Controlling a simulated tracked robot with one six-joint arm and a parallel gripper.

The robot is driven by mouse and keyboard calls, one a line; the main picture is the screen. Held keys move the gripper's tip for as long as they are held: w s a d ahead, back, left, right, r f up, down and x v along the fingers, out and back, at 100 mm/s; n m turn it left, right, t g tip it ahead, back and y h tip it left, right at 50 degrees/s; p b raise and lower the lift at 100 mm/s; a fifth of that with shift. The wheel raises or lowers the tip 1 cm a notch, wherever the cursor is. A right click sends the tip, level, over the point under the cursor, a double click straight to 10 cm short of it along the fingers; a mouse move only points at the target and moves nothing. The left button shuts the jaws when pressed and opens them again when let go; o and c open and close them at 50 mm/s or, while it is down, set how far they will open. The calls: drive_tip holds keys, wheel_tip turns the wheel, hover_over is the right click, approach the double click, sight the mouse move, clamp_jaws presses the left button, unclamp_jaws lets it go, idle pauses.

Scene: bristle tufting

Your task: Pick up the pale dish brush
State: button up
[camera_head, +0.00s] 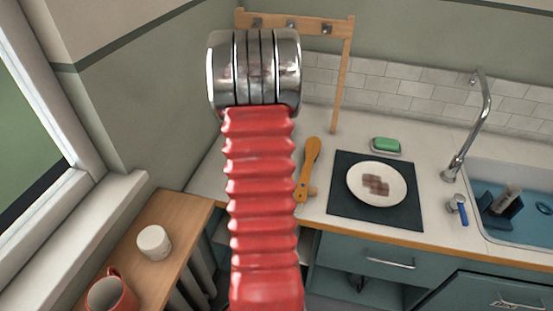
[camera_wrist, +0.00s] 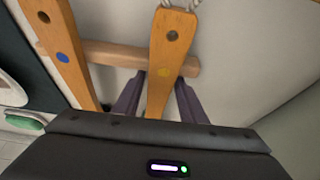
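A second wooden handle (camera_wrist: 62,60) with a blue dot lies to the left, outside the fingers. A wooden handle (camera_head: 308,165) also shows on the counter in the head view. No bristles are visible, so I cannot tell which handle belongs to the pale dish brush. My arm hides my gripper in the head view.
A white plate (camera_head: 362,190) with brown pieces sits on a dark mat (camera_head: 345,213). A green sponge (camera_head: 386,145) lies behind it. A wooden peg rack (camera_head: 343,75) stands at the back. The sink (camera_head: 530,172) and tap (camera_head: 468,142) are right; a red mug (camera_head: 112,295) is front left.

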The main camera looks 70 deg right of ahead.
drive_tip(key=c, duration=0.9)
drive_tip(key=shift+r, duration=0.15)
wheel_tip(320, 180, up, 10)
drive_tip(key=shift+f, duration=0.1)
idle(0.6)
